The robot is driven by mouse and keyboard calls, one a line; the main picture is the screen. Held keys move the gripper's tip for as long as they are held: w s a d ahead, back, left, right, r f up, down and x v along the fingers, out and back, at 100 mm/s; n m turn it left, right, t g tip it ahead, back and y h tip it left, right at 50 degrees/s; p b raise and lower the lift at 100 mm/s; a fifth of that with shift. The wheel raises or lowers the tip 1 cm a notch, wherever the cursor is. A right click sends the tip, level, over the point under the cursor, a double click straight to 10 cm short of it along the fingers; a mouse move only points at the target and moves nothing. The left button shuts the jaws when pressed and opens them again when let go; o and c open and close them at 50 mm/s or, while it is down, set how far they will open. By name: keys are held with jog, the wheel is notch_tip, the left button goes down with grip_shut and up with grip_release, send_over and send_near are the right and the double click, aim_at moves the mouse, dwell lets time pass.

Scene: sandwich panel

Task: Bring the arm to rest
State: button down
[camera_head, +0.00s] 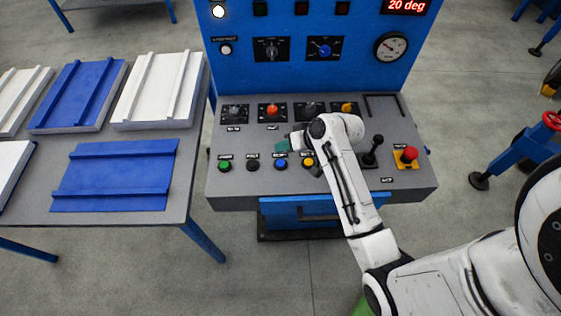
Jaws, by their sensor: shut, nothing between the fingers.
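My arm reaches from the lower right over the grey control console (225,190). My gripper (284,146) is at the arm's far end, above the middle of the console, between the row of knobs and the row of push buttons. It is small and partly hidden by my wrist, and it is shut with nothing in it. A teal part shows at its tip. An orange knob (272,110) is just behind it and a blue button (281,164) just in front.
A black joystick (373,150) and a red emergency button (409,153) stand right of my wrist. The blue upright panel (245,80) rises behind, with a "20 deg" display (406,6). A table (100,217) with blue and white panels is at left.

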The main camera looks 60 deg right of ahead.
dwell(0.3)
jog(key=s+a, duration=0.1)
jog(key=a, duration=0.1)
jog(key=s+a+f+n+g, duration=0.1)
jog(key=s+a+f+g, duration=0.1)
jog(key=a, duration=0.1)
jog(key=shift+a+b, duration=0.35)
jog(key=shift+b, duration=0.05)
jog(key=s+a+n+g+h+b, duration=0.1)
jog(key=s+a+n+g, duration=0.3)
jog(key=s, duration=1.2)
jog(key=a+g+h, duration=0.1)
jog(key=a+g, duration=0.1)
jog(key=a, duration=0.1)
jog(key=shift+a+r+b, duration=0.2)
jog(key=shift+a+b, duration=0.2)
jog(key=shift+n, duration=0.3)
